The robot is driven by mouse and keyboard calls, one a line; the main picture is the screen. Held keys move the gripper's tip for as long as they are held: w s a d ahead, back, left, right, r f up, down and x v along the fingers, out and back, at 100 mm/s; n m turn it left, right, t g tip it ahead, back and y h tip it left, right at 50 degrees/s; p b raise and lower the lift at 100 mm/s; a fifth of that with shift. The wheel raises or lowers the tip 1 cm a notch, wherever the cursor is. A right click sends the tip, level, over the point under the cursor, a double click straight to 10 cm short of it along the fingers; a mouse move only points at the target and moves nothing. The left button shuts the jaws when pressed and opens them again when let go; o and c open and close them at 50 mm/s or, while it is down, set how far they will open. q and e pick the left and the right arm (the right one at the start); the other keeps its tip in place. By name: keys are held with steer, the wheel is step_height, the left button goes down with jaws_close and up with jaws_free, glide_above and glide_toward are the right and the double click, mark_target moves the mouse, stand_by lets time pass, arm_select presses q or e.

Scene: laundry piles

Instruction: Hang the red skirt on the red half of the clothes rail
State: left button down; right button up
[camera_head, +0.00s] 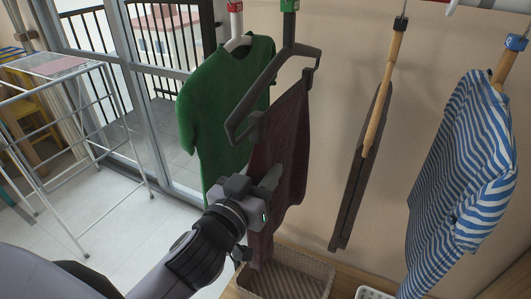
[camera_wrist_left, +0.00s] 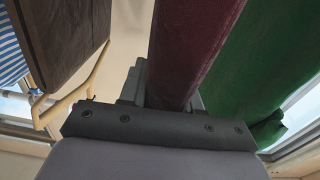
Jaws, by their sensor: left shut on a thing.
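The red skirt (camera_head: 287,135), a dark maroon cloth, hangs below a dark grey clip hanger (camera_head: 272,75) with a green tag at its top. My left gripper (camera_head: 268,182) is at the skirt's middle, below the hanger, and shut on the cloth. In the left wrist view the maroon skirt (camera_wrist_left: 190,50) runs down between the fingers. A red piece of the clothes rail (camera_head: 485,3) shows at the top right edge; most of the rail is out of frame, so the hanger's hook is hidden. My right gripper is not in view.
A green shirt (camera_head: 228,105) hangs close behind the skirt. Dark trousers (camera_head: 360,170) and a blue-striped shirt (camera_head: 460,180) hang to the right. A wicker basket (camera_head: 325,270) stands below. A white drying rack (camera_head: 95,150) stands at the left.

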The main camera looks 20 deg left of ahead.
mark_target(283, 153)
arm_select(q)
steer(key=shift+w+r, duration=0.15)
steer(key=shift+r, duration=0.3)
steer(key=shift+w, duration=2.2)
steer(key=shift+w+d, duration=0.15)
steer(key=shift+w, duration=1.85)
steer(key=shift+w+f+b, duration=0.1)
steer(key=shift+f+b, duration=1.1)
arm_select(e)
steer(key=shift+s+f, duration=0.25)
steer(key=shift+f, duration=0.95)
